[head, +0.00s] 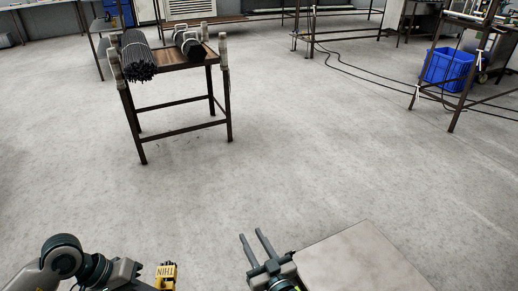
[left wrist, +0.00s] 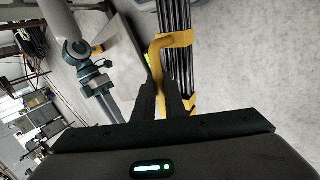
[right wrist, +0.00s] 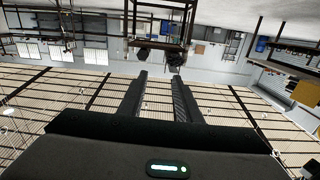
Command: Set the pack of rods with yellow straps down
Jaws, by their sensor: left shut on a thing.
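The pack of rods with yellow straps (left wrist: 176,70) shows in the left wrist view as long dark rods bound by yellow bands. My left gripper (left wrist: 163,82) is shut on the yellow strap or handle at the pack, and its fingers hide part of it. In the head view only a yellow piece (head: 167,274) with upside-down lettering "THIN" shows at the bottom edge, beside my left arm. My right gripper (head: 255,240) is open and empty over the floor; its parted fingers also show in the right wrist view (right wrist: 158,92).
A blue bin (head: 447,67) sits in a rack at the upper right. Cables lie near it. The middle floor is clear.

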